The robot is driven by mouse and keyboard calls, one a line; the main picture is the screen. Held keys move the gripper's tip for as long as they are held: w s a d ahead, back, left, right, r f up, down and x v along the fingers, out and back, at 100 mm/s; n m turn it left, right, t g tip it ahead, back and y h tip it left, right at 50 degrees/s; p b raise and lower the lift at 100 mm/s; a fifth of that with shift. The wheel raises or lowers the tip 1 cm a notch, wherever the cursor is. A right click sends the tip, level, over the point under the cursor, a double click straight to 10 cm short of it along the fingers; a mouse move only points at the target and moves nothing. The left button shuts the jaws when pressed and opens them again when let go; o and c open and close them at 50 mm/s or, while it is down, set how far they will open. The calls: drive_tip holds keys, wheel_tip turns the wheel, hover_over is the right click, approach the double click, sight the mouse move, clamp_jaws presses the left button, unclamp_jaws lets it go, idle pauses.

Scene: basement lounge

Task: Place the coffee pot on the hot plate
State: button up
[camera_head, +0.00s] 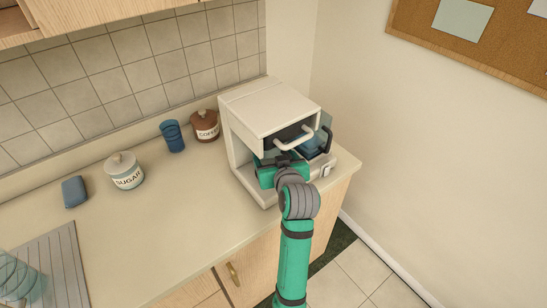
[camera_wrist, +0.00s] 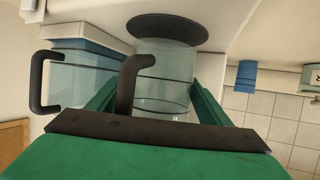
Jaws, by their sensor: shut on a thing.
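The white coffee machine (camera_head: 262,112) stands at the right end of the counter. My green gripper (camera_head: 282,165) reaches into its open front, below the upper part, and hides the pot in the head view. In the wrist view, which looks upside down, the clear glass coffee pot (camera_wrist: 165,62) is between the two green fingers of my gripper (camera_wrist: 155,92). Its dark handle (camera_wrist: 128,85) points toward the camera. The dark round hot plate (camera_wrist: 168,25) is at the pot's bottom end; I cannot tell whether they touch.
A second clear container with a dark handle (camera_wrist: 75,85) and a blue band is beside the pot; it shows right of my gripper in the head view (camera_head: 316,141). A brown canister (camera_head: 205,126), blue cup (camera_head: 173,136) and sugar jar (camera_head: 125,172) stand left.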

drive_tip(key=shift+f, duration=0.6)
drive_tip(key=shift+w+f, duration=0.1)
drive_tip(key=shift+a, duration=0.2)
drive_tip(key=shift+f, duration=0.15)
drive_tip(key=o, duration=0.8)
drive_tip(key=shift+d, duration=0.1)
drive_tip(key=o, duration=0.3)
drive_tip(key=shift+d, duration=0.15)
drive_tip(key=shift+o, duration=0.2)
drive_tip(key=shift+s, duration=0.2)
